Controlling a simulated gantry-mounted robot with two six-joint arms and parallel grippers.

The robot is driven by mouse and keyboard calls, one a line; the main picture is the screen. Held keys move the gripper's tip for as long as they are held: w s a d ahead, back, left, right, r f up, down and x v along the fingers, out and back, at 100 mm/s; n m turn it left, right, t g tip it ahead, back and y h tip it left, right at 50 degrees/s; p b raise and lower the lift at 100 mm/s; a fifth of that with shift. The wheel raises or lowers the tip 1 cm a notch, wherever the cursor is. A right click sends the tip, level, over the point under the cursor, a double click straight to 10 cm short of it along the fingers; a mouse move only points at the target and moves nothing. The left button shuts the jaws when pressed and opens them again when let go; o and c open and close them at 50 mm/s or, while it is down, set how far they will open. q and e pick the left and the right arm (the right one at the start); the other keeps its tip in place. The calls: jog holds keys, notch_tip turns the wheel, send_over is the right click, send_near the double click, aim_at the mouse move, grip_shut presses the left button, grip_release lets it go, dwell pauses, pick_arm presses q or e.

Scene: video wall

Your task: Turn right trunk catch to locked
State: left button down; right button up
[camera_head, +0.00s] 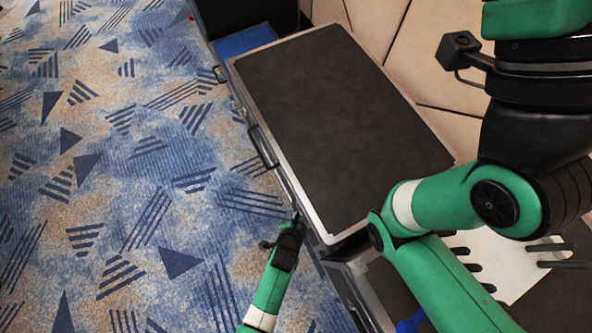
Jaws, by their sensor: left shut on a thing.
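The trunk (340,115) is a closed case with a dark grey top and a silver rim. Its front side, facing left in the head view, carries a black handle (263,147). My left gripper (294,221) is at the near end of that front side, below the handle. It is shut on the right trunk catch, which the fingers mostly hide, so I cannot tell the catch's angle. The other catch (219,74) shows at the far end of the same side. My right arm crosses the right of the view; its gripper is out of view.
A white slotted panel (500,262) lies on the right, partly behind my right arm. Another dark, metal-edged case (362,289) stands below the trunk's near end. Beige padded panels (375,25) lie behind the trunk. The blue patterned carpet (110,150) on the left is clear.

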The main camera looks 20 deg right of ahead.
pick_arm(q)
jog(key=shift+d, duration=0.1)
jog(key=shift+t+b, duration=0.55)
jog(key=shift+t, duration=0.05)
jog(key=shift+s+m+t+b, duration=0.1)
jog(key=shift+m+t+b, duration=0.3)
jog(key=shift+t, duration=0.4)
jog(key=shift+f+m+t, duration=0.1)
jog(key=shift+m+t, duration=0.3)
jog(key=shift+t, duration=1.4)
jog(key=c, duration=1)
grip_release()
jog(key=shift+d, duration=0.15)
